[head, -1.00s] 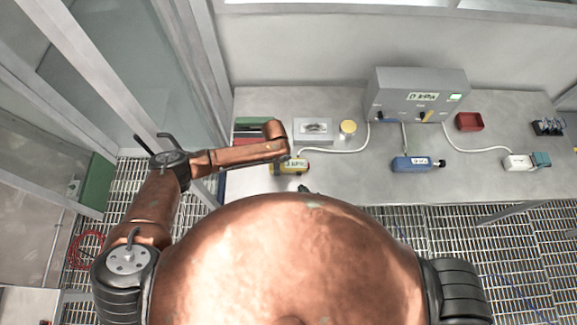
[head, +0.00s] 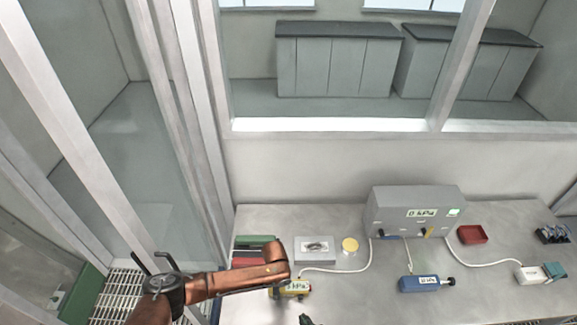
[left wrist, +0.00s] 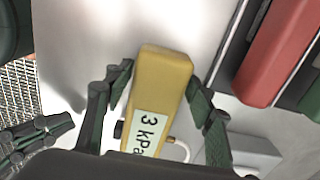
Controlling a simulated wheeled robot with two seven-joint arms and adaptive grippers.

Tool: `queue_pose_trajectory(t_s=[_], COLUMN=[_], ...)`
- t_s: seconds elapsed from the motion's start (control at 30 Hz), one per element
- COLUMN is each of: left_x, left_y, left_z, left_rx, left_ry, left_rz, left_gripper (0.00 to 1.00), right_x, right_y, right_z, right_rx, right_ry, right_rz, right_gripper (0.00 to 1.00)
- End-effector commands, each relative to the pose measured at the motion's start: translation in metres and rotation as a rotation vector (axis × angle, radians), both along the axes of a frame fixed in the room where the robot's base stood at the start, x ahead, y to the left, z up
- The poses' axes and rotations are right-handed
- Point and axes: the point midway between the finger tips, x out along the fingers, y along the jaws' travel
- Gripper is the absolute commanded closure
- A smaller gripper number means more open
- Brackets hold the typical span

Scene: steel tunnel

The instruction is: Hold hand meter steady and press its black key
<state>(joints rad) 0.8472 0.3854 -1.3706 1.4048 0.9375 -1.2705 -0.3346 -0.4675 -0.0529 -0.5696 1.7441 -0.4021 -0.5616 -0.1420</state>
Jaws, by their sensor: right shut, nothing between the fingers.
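The hand meter (left wrist: 163,75) is a yellow box with a pale display reading 3 kPa in the left wrist view. In the head view the meter (head: 301,287) lies near the table's front edge, partly hidden by my left arm. My left gripper (left wrist: 160,72) has a finger on each side of the yellow body, with the tips against it. A small black part, apparently the black key (left wrist: 118,130), shows at the meter's left side. My right gripper (left wrist: 66,122) is shut and empty, a little left of that part; its tip (head: 306,319) also shows at the head view's bottom edge.
A grey console (head: 415,208) reading 0 kPa stands at the back, with cables. Red and green bars (left wrist: 280,50) lie beside the held meter.

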Motion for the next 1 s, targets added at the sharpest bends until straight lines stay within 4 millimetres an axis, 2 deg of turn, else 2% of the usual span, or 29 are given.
queue_pose_trajectory(t_s=[0.17,0.4,0.53,0.67,1.0], left_x=[0.0,0.0,0.001,0.001,0.0], left_y=[-0.001,-0.001,-0.001,-0.001,0.0], left_z=[0.0,0.001,0.008,0.028,0.096], left_rx=[-0.001,-0.001,-0.002,-0.002,-0.001], left_ry=[0.0,0.0,-0.001,-0.002,-0.001], left_rz=[-0.001,-0.001,-0.001,-0.002,-0.001], left_gripper=[0.37,0.37,0.37,0.37,0.37], right_x=[0.0,0.0,0.0,0.0,0.0], right_y=[0.0,0.0,0.0,0.0,0.0], right_z=[0.0,0.0,0.0,0.0,0.0], right_rx=[0.0,0.0,0.0,0.0,0.0], right_ry=[0.0,0.0,0.0,0.0,0.0], right_rz=[0.0,0.0,0.0,0.0,0.0], right_gripper=[1.0,1.0,1.0,1.0,1.0])
